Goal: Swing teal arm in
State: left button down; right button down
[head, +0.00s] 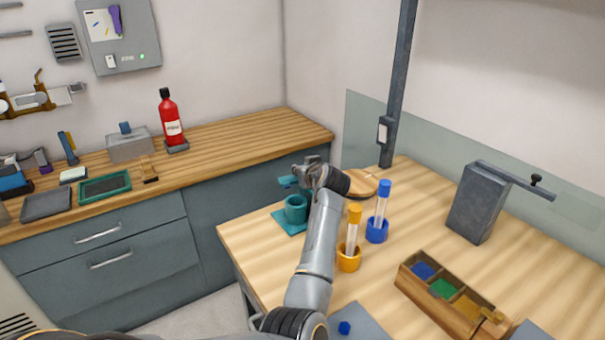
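A teal holder with a round cup (296,210) stands on a flat teal base (284,224) at the left end of the light wooden table. A short teal arm (287,182) shows above and left of the cup. My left gripper (304,171) is at the teal arm, just right of it and above the cup. The gripper hides the arm's right part. I cannot tell whether the fingers touch it or are closed. My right gripper is not in view.
A yellow holder (349,262) and a blue holder (376,234), each with a capped tube, stand close right of my arm. A grey block with a bar (475,205) and a wooden compartment box (450,297) are further right. A round wooden disc (362,183) lies behind.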

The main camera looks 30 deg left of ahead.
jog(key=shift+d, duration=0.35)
pick_arm(q)
jog(key=c, duration=1.2)
grip_release()
jog(key=shift+r, duration=0.15)
notch_tip(320, 180, up, 10)
jog(key=shift+f, duration=0.2)
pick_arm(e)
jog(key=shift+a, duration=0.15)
